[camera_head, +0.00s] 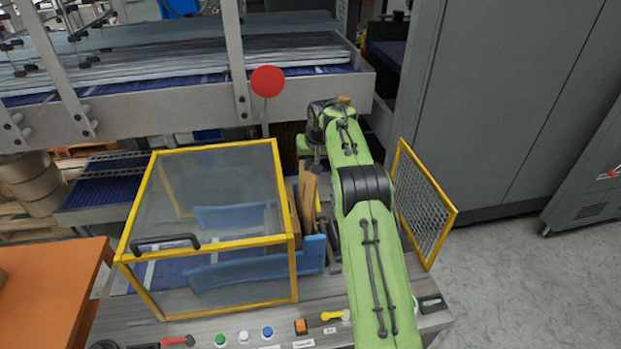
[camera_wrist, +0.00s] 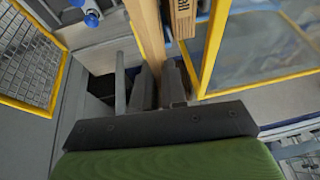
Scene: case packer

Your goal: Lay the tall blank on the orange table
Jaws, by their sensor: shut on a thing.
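My gripper (camera_wrist: 160,82) is shut on a tall, narrow brown cardboard blank (camera_wrist: 147,32), which stands upright between the fingers in the wrist view. A second brown cardboard piece (camera_wrist: 183,18) with dark print is just to its right, apart from the fingers. In the head view, brown cardboard (camera_head: 308,195) shows upright between the guarded box and my green arm; my fingers are mostly hidden there. The orange table (camera_head: 45,300) is at the lower left of the head view, far from my gripper.
A clear guard box with a yellow frame (camera_head: 278,190) stands between my gripper and the orange table. A yellow-edged mesh panel (camera_head: 425,205) is to the right of my arm. A red disc on a stalk (camera_head: 267,81) rises behind. Buttons (camera_head: 243,336) line the front ledge.

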